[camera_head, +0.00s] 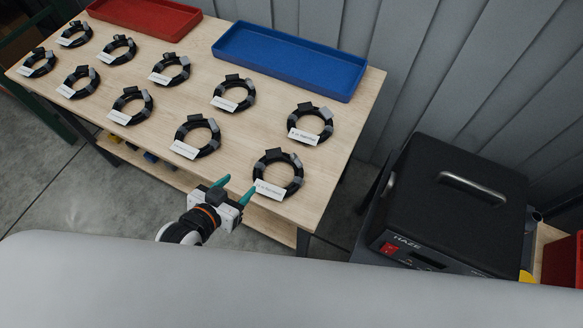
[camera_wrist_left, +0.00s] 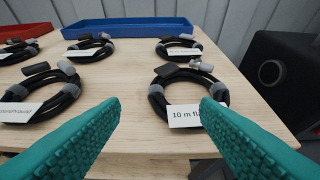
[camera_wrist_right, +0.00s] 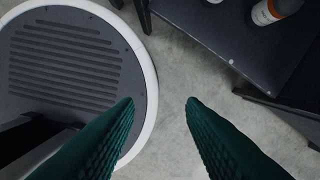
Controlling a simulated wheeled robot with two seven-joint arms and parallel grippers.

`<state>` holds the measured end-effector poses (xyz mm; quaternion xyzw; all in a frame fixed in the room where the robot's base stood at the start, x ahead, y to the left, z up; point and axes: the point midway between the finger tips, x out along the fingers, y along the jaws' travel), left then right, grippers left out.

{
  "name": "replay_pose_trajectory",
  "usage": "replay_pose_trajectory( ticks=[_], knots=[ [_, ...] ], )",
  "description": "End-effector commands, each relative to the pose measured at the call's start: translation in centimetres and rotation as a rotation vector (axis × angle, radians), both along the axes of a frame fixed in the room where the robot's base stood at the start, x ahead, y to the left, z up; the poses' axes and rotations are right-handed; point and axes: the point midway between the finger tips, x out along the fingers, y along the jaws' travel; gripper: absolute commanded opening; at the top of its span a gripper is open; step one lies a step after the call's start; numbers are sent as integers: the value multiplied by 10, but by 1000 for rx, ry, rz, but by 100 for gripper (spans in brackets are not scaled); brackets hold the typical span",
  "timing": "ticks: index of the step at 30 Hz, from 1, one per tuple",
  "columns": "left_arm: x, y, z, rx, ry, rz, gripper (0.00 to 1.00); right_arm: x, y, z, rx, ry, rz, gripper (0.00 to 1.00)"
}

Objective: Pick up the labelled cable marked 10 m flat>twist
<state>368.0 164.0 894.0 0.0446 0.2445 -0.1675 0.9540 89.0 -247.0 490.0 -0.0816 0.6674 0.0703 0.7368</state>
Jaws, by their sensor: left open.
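Several coiled black cables with white labels lie in two rows on a wooden table. The cable at the near right corner (camera_head: 295,179) shows a label in the left wrist view (camera_wrist_left: 186,116) that reads "10 m fl", the rest hidden behind a finger. My left gripper (camera_head: 235,190) is open and empty at the table's front edge, just left of and in front of this coil, with teal fingers apart; it also shows in the left wrist view (camera_wrist_left: 165,125). My right gripper (camera_wrist_right: 160,105) is open and empty above the floor, and is not in the head view.
A blue tray (camera_head: 290,88) and a red tray (camera_head: 150,30) stand along the table's back. Another coil (camera_head: 328,124) lies behind the near right one. A black machine marked HAZE (camera_head: 455,190) stands right of the table.

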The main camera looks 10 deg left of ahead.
Motion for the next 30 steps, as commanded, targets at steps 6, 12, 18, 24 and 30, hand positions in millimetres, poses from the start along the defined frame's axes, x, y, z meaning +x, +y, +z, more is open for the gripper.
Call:
replay_pose_trajectory(
  ticks=[6, 12, 18, 24, 30],
  knots=[
    [33, -12, -16, -1, -4, 1, 56, -8, 21, 6, 25, 11, 2, 36],
    [51, -19, -29, -1, -2, 0, 56, -9, 19, 8, 24, 12, 3, 36],
    [64, -23, -37, -2, -2, 0, 56, -7, 8, 13, 10, 10, 1, 36],
    [86, -31, -53, -1, -2, 0, 56, -7, 5, 18, 6, 10, -1, 36],
    [93, -34, -59, -1, -2, 0, 56, -5, 6, 18, 7, 8, -1, 36]
  ],
)
